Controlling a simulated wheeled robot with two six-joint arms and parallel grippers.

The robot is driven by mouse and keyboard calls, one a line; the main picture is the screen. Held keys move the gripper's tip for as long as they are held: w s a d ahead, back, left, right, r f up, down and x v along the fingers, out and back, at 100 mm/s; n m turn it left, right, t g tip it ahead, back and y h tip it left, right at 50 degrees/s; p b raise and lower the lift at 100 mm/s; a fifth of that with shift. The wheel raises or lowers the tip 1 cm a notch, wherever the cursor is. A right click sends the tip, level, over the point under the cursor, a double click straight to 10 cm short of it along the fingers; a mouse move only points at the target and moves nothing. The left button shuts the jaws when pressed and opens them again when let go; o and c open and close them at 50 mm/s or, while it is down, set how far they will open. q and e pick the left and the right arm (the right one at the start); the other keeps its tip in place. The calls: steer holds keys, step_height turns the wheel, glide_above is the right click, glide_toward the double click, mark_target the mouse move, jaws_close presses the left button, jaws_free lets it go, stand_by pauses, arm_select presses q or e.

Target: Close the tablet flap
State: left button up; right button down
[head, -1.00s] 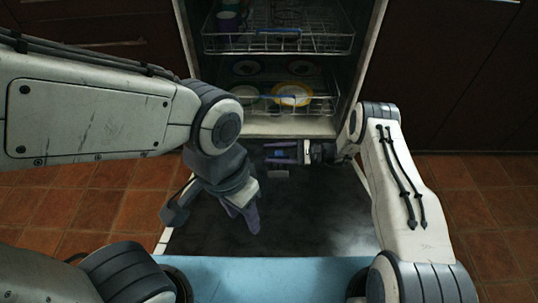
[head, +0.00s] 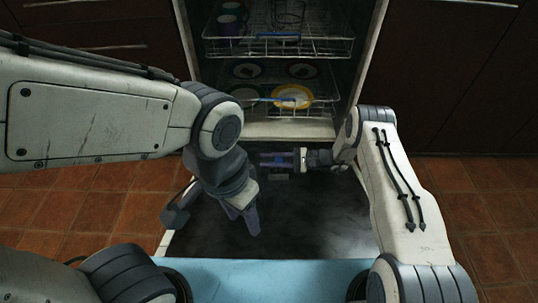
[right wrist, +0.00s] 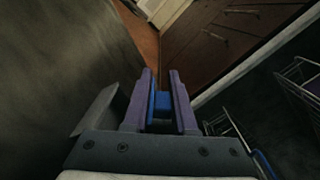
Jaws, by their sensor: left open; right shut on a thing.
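The open dishwasher door (head: 310,220) lies flat and dark in the head view. My right gripper (head: 276,160) is low over its far part, fingers pointing left. It is shut on a small blue piece (right wrist: 162,103), seen between the purple fingers in the right wrist view. I cannot tell whether this piece is part of the tablet flap. A small grey part (head: 278,177) on the door shows just below the gripper; the flap is not clearly distinguishable. My left gripper (head: 245,222) is open and empty above the left of the door.
The upper rack (head: 280,48) and lower rack (head: 325,103) are inside the dishwasher behind my right gripper. Several plates, one yellow-rimmed (head: 292,97), stand in the lower one. Dark cabinets (head: 455,80) flank it. A light blue surface (head: 270,270) lies in front.

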steer(key=shift+s+f+n, duration=0.25)
steer(key=shift+s+n, duration=0.15)
steer(key=shift+n, duration=0.6)
steer(key=c, duration=0.8)
jaws_free()
steer(key=shift+d, duration=0.1)
